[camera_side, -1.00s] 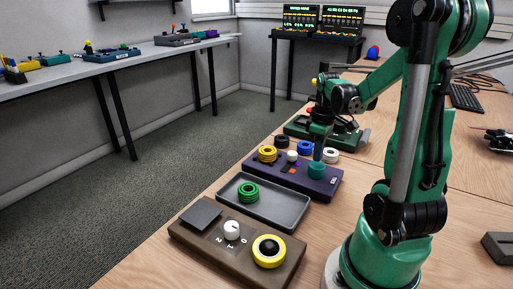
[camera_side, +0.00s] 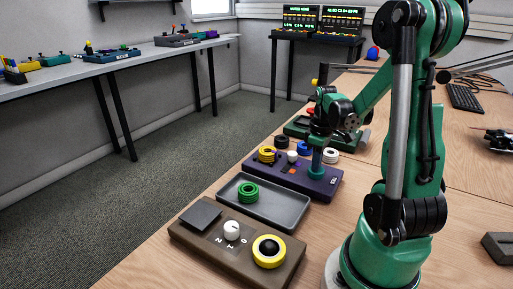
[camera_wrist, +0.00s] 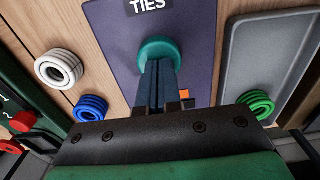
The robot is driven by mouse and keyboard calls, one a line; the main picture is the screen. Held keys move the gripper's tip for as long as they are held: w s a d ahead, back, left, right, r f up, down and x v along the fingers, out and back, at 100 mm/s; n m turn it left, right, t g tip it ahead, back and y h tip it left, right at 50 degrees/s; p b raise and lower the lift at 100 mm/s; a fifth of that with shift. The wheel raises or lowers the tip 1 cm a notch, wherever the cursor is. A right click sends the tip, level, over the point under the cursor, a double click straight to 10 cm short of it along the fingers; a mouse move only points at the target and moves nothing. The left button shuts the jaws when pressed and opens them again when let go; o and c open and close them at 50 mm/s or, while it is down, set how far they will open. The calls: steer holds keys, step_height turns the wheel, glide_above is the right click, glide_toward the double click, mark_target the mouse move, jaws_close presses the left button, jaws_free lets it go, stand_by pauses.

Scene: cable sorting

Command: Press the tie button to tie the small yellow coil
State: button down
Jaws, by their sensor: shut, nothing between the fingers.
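The purple ties panel (camera_side: 264,169) lies on the wooden table, and its TIES label shows in the wrist view (camera_wrist: 148,8). A round teal button (camera_side: 316,171) is at its right end; it also shows in the wrist view (camera_wrist: 158,50). A yellow coil (camera_side: 267,154) sits at the panel's left end. It is not seen in the wrist view. My gripper (camera_side: 317,160) is shut and empty, pointing down at the teal button. In the wrist view my fingers (camera_wrist: 158,72) overlap the button. The fingertips look to be on it; I cannot tell whether it is pressed down.
A grey tray (camera_side: 284,206) with a green coil (camera_side: 248,193) and a brown box (camera_side: 192,241) with dial stand nearer.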

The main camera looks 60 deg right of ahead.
steer(key=shift+f, duration=0.15)
step_height(320, 180, up, 14)
stand_by(0.7)
stand_by(0.4)
steer(key=w+a+f+t, duration=0.2)
steer(key=w+a+t, duration=0.1)
steer(key=a, duration=0.8)
steer(key=w+a+f+t, duration=0.2)
steer(key=w+a+t, duration=0.2)
steer(key=a, duration=0.8)
steer(key=shift+w+f, duration=0.25)
steer(key=shift+w, duration=0.25)
